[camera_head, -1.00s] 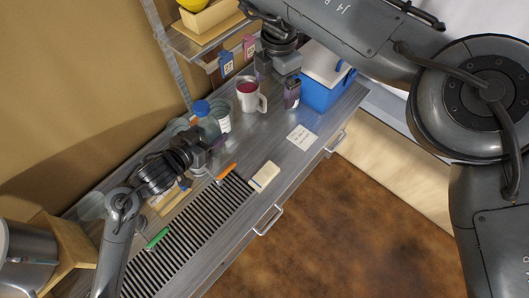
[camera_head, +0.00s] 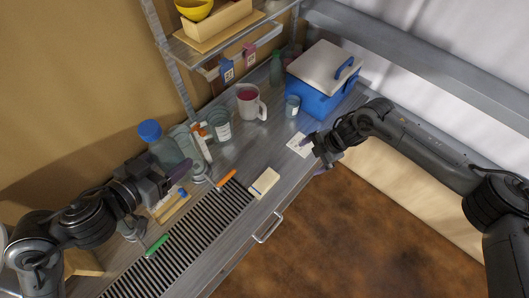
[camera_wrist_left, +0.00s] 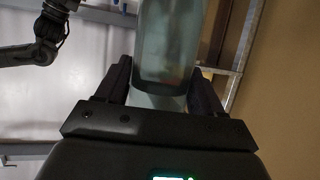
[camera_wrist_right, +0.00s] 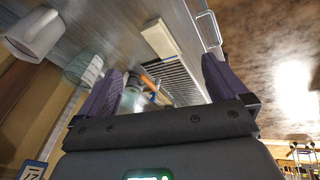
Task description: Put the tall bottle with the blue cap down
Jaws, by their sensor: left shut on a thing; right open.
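The tall bottle (camera_head: 165,151) is translucent blue-green with a blue cap (camera_head: 150,130), at the left of the head view. My left gripper (camera_head: 163,180) is shut on it, and the dark fingers hide its lower part. In the left wrist view the bottle (camera_wrist_left: 168,42) stands between the two fingers. It looks raised above the counter, though its base is hidden. My right gripper (camera_head: 320,158) is open and empty near the counter's front edge, by a white note (camera_head: 300,145). Its spread fingers also show in the right wrist view (camera_wrist_right: 160,85).
On the grey counter stand a white bottle with orange top (camera_head: 202,148), a glass jar (camera_head: 220,128), a mug (camera_head: 248,102), a small jar (camera_head: 292,107) and a blue cooler (camera_head: 312,96). A sponge (camera_head: 264,183), orange marker (camera_head: 226,180) and green marker (camera_head: 156,246) lie around the slotted grille (camera_head: 185,238).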

